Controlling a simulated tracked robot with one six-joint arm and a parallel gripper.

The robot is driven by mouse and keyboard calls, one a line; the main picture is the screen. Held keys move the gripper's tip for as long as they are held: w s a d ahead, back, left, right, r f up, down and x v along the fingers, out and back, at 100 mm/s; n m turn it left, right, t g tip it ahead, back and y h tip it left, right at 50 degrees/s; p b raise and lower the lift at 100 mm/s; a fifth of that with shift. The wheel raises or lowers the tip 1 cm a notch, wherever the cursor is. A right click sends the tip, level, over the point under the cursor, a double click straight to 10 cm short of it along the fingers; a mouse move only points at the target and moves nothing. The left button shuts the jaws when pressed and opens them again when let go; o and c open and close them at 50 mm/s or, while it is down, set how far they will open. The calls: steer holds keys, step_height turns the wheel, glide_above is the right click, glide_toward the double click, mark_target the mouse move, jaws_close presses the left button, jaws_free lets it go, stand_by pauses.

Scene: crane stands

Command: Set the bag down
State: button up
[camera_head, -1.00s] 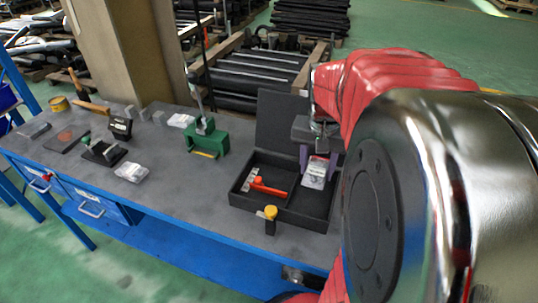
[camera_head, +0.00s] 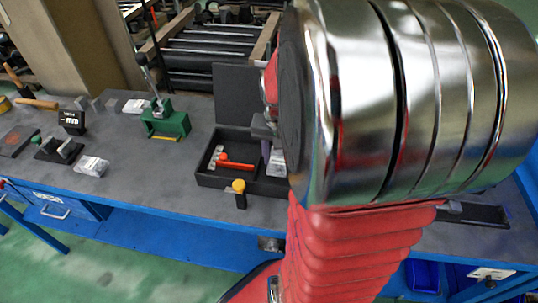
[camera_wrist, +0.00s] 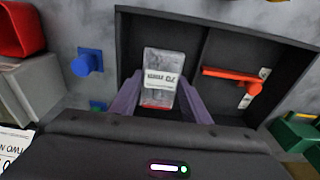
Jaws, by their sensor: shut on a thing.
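The bag (camera_wrist: 162,65) is a small clear bag with a white printed label and some red at its lower end. My gripper (camera_wrist: 160,82) has two purple fingers, one on each side of the bag, and is shut on it. In the wrist view the bag is over or inside the empty compartment of the black open box (camera_wrist: 255,34). I cannot tell whether it touches the box floor. In the head view my own arm hides most of the gripper, and only a strip of the bag (camera_head: 277,161) shows at the right of the box (camera_head: 214,180).
An orange-handled tool (camera_head: 236,165) lies in the box's other compartment. A yellow-topped peg (camera_head: 239,193) stands at the front. A green press (camera_head: 166,122) and another clear bag (camera_head: 92,166) are to the left. Blue knobs (camera_wrist: 87,62) and a red bin (camera_wrist: 18,30) show in the wrist view.

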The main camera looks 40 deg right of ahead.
mark_target(278, 162)
steer(key=shift+f, duration=0.95)
steer(key=o, duration=1.3)
steer(key=shift+f, duration=0.1)
step_height(278, 162, up, 12)
steer(key=a, duration=0.1)
steer(key=shift+s, duration=0.45)
